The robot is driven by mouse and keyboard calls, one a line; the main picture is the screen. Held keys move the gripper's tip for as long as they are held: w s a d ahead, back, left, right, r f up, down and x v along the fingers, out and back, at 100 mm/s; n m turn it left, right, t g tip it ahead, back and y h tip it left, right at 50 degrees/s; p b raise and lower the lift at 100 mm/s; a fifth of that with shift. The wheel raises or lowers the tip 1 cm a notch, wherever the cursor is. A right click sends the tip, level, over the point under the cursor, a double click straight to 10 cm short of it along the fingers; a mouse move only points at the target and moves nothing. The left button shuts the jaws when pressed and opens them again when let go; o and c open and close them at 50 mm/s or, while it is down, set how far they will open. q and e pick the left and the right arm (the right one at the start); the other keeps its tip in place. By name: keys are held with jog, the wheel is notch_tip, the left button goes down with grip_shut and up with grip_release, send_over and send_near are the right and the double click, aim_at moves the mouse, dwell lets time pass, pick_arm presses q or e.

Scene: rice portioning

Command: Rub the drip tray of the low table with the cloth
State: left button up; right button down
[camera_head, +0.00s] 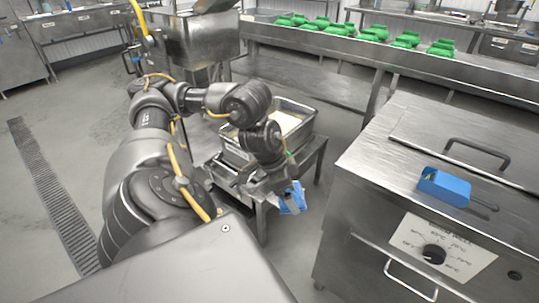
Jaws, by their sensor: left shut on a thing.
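The blue cloth (293,198) hangs bunched from my left gripper (276,187), which is shut on it. The gripper is at the front edge of the low metal table (316,160). A shallow metal tray edge, seemingly the drip tray (222,171), shows at the table's near left side. My forearm and wrist cover much of the tray. I cannot tell whether the cloth touches it. My right gripper is not in view.
A deep metal pan (309,117) with pale contents stands on the low table, behind my wrist. A long counter (340,58) behind carries several green items (375,32). A floor grate (45,185) runs at left.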

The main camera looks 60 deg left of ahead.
pick_arm(q)
jog(key=w+d+r+m, duration=0.2)
jog(key=w+d+r, duration=0.2)
jog(key=d, duration=0.5)
jog(key=w+d+r+m+g+h, duration=0.1)
jog(key=w+d+r+m, duration=0.2)
jog(key=d, duration=0.7)
jog(key=shift+w+r+m+h, duration=0.3)
jog(key=shift+w+r, duration=0.05)
jog(key=shift+w, duration=0.6)
